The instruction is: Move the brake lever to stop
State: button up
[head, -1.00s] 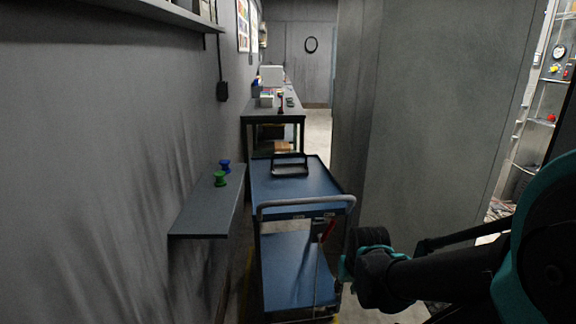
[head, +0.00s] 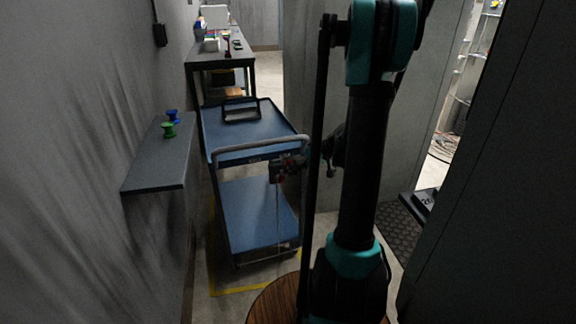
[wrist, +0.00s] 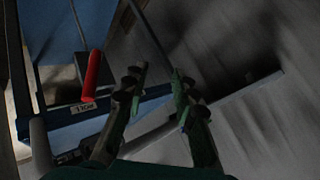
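The blue cart (head: 250,152) stands ahead with a grey push handle along its near side. In the wrist view its brake lever (wrist: 91,75) is a red grip on a thin rod, beside a small pale label (wrist: 83,108) whose lettering is too small to read surely. My gripper (wrist: 158,85) is open and empty, its two fingers apart. The lever is left of the left finger, not between the fingers.
A wall shelf (head: 150,160) with a green spool (head: 169,130) and a blue spool (head: 173,115) is left of the cart. A workbench (head: 221,60) stands behind. A grey panel (head: 448,215) is close on the right. A black frame (head: 240,110) lies on the cart.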

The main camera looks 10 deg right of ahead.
jog(key=w+d+f+n+t+y, duration=0.2)
jog(key=w+d+f+n+y, duration=0.15)
jog(key=w+d, duration=0.45)
jog(key=n+t+y, duration=0.2)
jog(key=n+y, duration=0.1)
jog(key=y, duration=0.1)
send_near(288, 164)
jog(key=x, duration=1)
jog(key=shift+w+d+f, duration=0.1)
jog(key=shift+w+f, duration=0.25)
jog(key=shift+w, duration=0.1)
grip_shut()
